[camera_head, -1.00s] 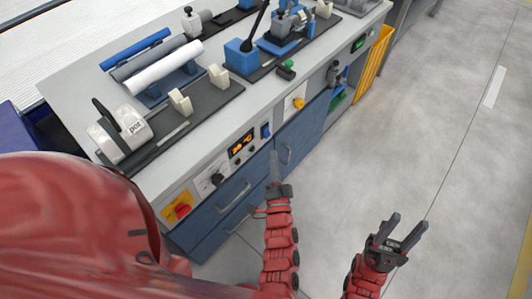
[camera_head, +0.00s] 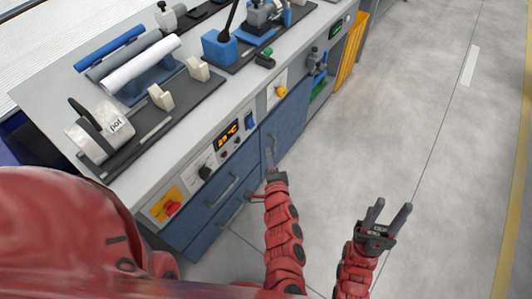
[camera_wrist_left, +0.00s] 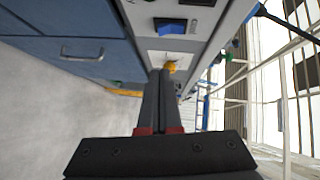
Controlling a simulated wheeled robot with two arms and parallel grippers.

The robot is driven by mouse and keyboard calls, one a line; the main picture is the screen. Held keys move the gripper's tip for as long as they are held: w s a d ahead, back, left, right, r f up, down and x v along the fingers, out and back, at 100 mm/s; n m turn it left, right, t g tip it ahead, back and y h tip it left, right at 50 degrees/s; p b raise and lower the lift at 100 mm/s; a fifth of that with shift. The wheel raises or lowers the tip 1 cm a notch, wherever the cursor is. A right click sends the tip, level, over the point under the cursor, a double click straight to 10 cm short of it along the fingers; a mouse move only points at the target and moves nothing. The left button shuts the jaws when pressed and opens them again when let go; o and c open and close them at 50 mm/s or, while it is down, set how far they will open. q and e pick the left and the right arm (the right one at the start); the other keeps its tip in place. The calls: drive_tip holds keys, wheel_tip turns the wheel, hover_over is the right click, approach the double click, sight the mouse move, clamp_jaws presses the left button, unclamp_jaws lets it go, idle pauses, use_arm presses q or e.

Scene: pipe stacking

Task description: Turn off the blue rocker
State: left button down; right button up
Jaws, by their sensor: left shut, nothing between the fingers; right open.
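The blue rocker (camera_head: 250,122) is on the front panel of the workbench, right of the orange lit display (camera_head: 228,133). It also shows near the top of the left wrist view (camera_wrist_left: 170,25). My left gripper (camera_head: 270,150) is shut and empty, below and right of the rocker in the head view. In the left wrist view its fingertips (camera_wrist_left: 161,72) are apart from the rocker and overlap the panel near the yellow knob (camera_wrist_left: 171,66). Whether they touch the panel there, I cannot tell. The rocker's on or off position is too small to read. My right gripper (camera_head: 391,208) is open and empty over the floor.
A red knob on a yellow plate (camera_head: 171,206) and a black knob (camera_head: 205,172) are left on the panel. Blue drawers (camera_head: 215,200) with protruding handles lie below. Pipes and fixtures stand on the bench top (camera_head: 60,85). The floor at the right is clear.

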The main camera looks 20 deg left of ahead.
sight(251, 122)
use_arm(q)
drive_tip(key=w+a+f, duration=0.1)
drive_tip(key=w+a, duration=0.5)
drive_tip(key=w, duration=0.2)
drive_tip(key=shift+a+f+b, duration=0.35)
drive_tip(key=shift+a, duration=0.05)
drive_tip(key=shift+w+a+f+m+t+y+b, duration=0.1)
drive_tip(key=shift+a+f+m+t+y+b, duration=0.05)
drive_tip(key=shift+a+m+t+y+b, duration=0.3)
